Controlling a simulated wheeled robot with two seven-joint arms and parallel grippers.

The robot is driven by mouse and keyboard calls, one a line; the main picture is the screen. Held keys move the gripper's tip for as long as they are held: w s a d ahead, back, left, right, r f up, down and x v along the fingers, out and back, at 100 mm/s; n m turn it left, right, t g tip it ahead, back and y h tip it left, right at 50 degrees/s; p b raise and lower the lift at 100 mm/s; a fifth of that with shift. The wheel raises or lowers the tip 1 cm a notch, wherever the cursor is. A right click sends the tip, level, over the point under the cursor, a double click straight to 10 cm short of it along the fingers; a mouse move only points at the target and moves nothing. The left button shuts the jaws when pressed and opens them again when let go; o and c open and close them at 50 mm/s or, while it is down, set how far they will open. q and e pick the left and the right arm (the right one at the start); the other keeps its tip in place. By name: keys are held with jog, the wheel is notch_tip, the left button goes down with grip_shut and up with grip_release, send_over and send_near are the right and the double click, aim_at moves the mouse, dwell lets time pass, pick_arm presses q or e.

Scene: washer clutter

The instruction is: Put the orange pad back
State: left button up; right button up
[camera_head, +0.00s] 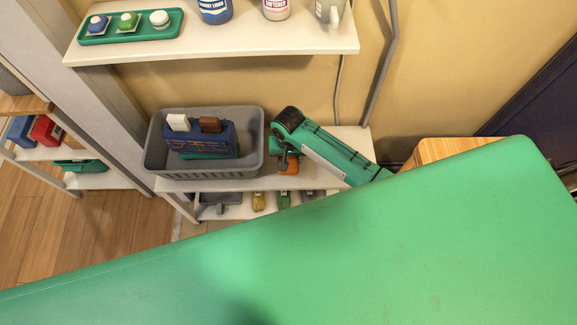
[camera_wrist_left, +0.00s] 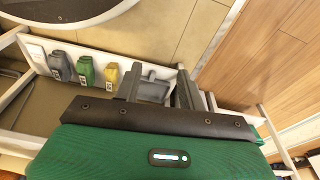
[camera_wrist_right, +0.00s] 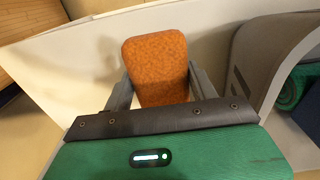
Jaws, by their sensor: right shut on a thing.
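The orange pad (camera_wrist_right: 157,66) is between the two fingers of my right gripper (camera_wrist_right: 160,82), which is shut on it. In the head view the pad (camera_head: 289,166) shows just below my right gripper, over the white middle shelf (camera_head: 328,174) and right of the grey basket. It is partly hidden by the gripper, and I cannot tell whether it touches the shelf. My left gripper (camera_wrist_left: 156,82) shows only in its own wrist view. Its fingers are apart, and a grey object (camera_wrist_left: 152,91) shows between and beyond them; no contact is visible.
The grey basket (camera_head: 160,172) holds a blue caddy-like item (camera_head: 205,141). A lower shelf bears yellow (camera_head: 258,201), green (camera_head: 284,200) and grey labelled items. The upper shelf (camera_head: 220,48) holds bottles and a green tray (camera_head: 100,39). A large green surface fills the foreground.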

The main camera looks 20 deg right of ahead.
pick_arm(q)
jog(key=shift+w+d+r+b, duration=0.1)
jog(key=shift+w+r+b, duration=0.15)
jog(key=shift+r, duration=0.6)
jog(key=shift+w+d+r+b, duration=0.1)
jog(key=shift+r+b, duration=0.1)
jog(key=shift+r, duration=0.65)
pick_arm(e)
jog(key=shift+f, duration=2.7)
jog(key=shift+f, duration=0.1)
jog(key=o, duration=0.9)
jog(key=shift+o, duration=0.2)
pick_arm(q)
notch_tip(320, 180, down, 6)
jog(key=s+p, duration=0.1)
jog(key=p, duration=0.1)
jog(key=shift+s+a+f, duration=0.25)
jog(key=shift+s+a, duration=0.15)
jog(key=shift+a, duration=0.05)
pick_arm(e)
notch_tip(320, 180, up, 12)
jog(key=shift+r, duration=0.15)
